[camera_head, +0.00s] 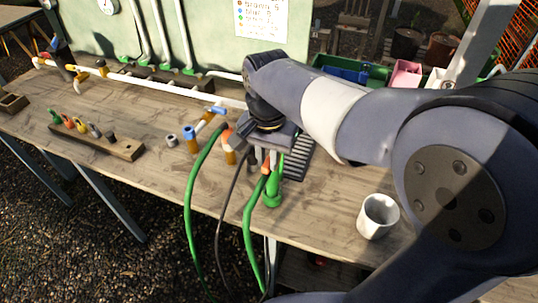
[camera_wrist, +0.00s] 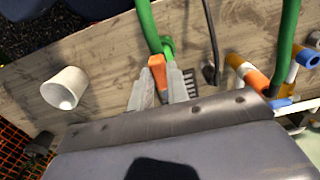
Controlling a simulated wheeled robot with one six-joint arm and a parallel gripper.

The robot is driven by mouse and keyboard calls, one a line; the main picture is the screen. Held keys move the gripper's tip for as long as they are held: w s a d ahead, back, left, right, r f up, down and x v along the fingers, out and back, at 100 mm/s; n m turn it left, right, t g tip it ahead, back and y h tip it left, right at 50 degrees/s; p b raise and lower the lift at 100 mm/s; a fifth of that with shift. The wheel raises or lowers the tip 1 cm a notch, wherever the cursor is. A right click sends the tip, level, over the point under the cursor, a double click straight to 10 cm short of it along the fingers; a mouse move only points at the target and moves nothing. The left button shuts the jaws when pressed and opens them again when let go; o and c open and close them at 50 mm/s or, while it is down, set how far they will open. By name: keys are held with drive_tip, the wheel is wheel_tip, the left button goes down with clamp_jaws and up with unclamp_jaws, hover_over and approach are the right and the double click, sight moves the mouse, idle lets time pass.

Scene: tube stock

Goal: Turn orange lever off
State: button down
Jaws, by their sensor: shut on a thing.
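The orange lever (camera_wrist: 157,66) sits on a green fitting (camera_wrist: 168,47) at the end of a green hose, near the front edge of the wooden bench. In the head view a small part of the lever (camera_head: 267,167) shows just above the green fitting (camera_head: 272,192). My gripper (camera_wrist: 160,84) has its two grey fingers on either side of the lever in the wrist view and is shut on it. In the head view my gripper (camera_head: 266,158) points down at the fitting, and my wrist hides part of it.
A white cup (camera_head: 378,216) stands to the right on the bench (camera_head: 150,190). Left of my gripper are blue-handled and orange-topped brass pieces (camera_head: 193,140) and hanging hoses. A wooden rack (camera_head: 125,150) with several coloured pieces lies further left. A dark ribbed pad (camera_head: 298,160) lies behind.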

sight(268, 162)
idle(0.4)
drive_tip(key=c, duration=1.4)
unclamp_jaws()
drive_tip(key=shift+o, duration=0.2)
wheel_tip(268, 162, up, 11)
drive_tip(key=shift+f, duration=0.15)
wheel_tip(268, 162, down, 11)
drive_tip(key=shift+r, duration=0.1)
drive_tip(key=shift+r, duration=0.1)
